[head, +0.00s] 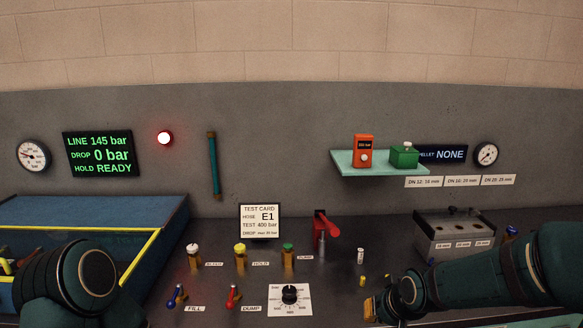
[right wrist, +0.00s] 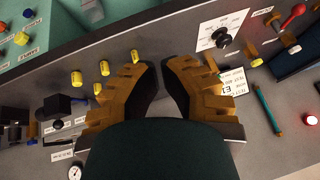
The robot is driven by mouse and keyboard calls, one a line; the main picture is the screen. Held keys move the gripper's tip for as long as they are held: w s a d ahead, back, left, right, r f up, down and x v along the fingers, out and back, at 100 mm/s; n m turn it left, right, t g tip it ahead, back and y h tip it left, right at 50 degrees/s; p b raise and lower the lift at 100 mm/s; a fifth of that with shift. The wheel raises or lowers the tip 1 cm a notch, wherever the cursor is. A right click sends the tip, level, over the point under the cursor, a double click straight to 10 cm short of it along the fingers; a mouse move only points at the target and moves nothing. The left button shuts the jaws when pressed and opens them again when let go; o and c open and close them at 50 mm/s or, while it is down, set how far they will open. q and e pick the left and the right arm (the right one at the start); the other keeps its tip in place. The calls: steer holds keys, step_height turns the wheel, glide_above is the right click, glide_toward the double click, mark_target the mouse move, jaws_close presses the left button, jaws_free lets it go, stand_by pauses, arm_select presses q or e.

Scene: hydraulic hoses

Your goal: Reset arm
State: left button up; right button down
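My right gripper (head: 372,308) is low in the head view, at the left end of my right arm, over the front of the bench. In the right wrist view its two orange-brown fingers with black pads (right wrist: 160,66) lean towards each other. A narrow gap stays between the tips and nothing is held in it. My left arm (head: 75,285) shows at the lower left of the head view, in front of the blue tray (head: 160,215). Its gripper does not show.
Capped posts (head: 240,257), FILL and DUMP levers (head: 233,296), a dial (head: 290,294) and a red-handled clamp (head: 321,230) stand on the bench. Small yellow fittings (right wrist: 104,67) lie near my right gripper. A grey block (head: 455,236) stands behind my right arm. A green shelf (head: 375,165) juts from the wall.

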steer(key=s+a+f+g, duration=0.1)
steer(key=s+a+f, duration=0.1)
steer(key=f, duration=0.4)
steer(key=s+a+f+g, duration=0.1)
steer(key=s+a+f, duration=0.1)
steer(key=f, duration=0.5)
steer(key=s+a+f+m+g+y, duration=0.1)
steer(key=s+a+f, duration=0.4)
steer(key=s+f, duration=0.6)
steer(key=shift+s+f+g+y, duration=0.4)
steer(key=shift+s+g, duration=0.2)
steer(key=shift+s, duration=0.6)
steer(key=shift+a, duration=0.1)
